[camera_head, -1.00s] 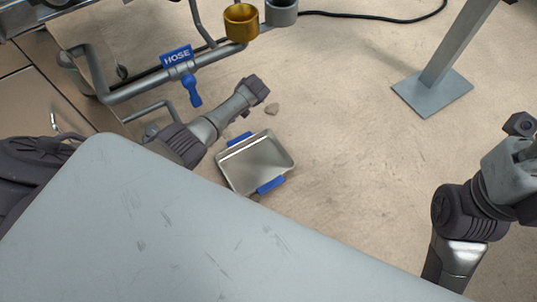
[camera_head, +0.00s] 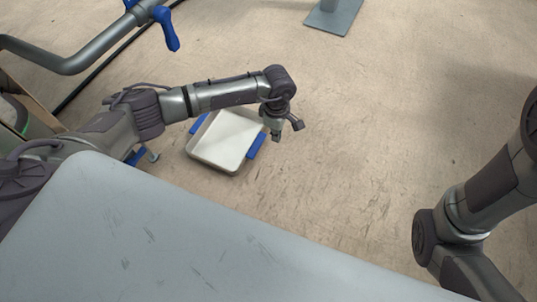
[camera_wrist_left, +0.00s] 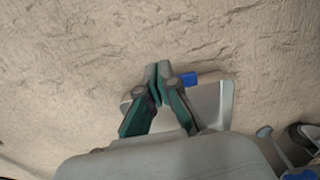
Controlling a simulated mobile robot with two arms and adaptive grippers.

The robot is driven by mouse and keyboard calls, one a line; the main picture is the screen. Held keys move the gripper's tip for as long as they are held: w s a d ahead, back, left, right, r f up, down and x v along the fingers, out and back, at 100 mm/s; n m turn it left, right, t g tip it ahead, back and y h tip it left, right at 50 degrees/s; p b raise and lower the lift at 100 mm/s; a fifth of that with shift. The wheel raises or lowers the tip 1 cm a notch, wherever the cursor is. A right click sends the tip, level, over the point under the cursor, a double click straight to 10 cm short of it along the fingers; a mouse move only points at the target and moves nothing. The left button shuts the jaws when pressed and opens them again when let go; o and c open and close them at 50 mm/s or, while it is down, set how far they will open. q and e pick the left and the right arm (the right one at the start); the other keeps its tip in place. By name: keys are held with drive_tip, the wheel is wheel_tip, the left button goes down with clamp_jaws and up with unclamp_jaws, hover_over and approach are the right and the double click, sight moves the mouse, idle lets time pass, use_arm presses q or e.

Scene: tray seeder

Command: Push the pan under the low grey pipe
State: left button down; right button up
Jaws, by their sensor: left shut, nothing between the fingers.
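The pan (camera_head: 222,143) is a shallow, pale rectangular tray on the floor, with a blue handle on its left side and another on its right. My left forearm crosses above its far edge. My left gripper (camera_head: 277,137) points down just beyond the pan's right-hand handle and is shut and empty. In the left wrist view the closed fingers (camera_wrist_left: 158,72) show close to a blue handle (camera_wrist_left: 188,79), and the gripper hides part of the pan (camera_wrist_left: 227,105). I cannot tell whether they touch. A grey pipe (camera_head: 85,57) with a blue lever runs at the upper left. My right gripper is out of view.
A flat grey surface (camera_head: 150,240) fills the lower left, close to the pan's near side. A grey post foot (camera_head: 333,16) stands at the top. A dark hose or cable lies behind the pipe. The floor right of the pan is clear.

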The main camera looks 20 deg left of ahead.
use_arm(q)
wheel_tip(320, 180, down, 11)
drive_tip(key=b, duration=0.8)
drive_tip(key=shift+a+f, duration=0.1)
drive_tip(key=shift+a, duration=0.05)
drive_tip(key=a+b, duration=0.1)
drive_tip(key=a, duration=0.2)
drive_tip(key=shift+w+a+r+b, duration=0.1)
drive_tip(key=shift+a+r+b, duration=0.1)
drive_tip(key=shift+r+b, duration=0.2)
drive_tip(key=shift+a+r, duration=0.15)
drive_tip(key=shift+a, duration=0.1)
drive_tip(key=shift+a+r, duration=0.1)
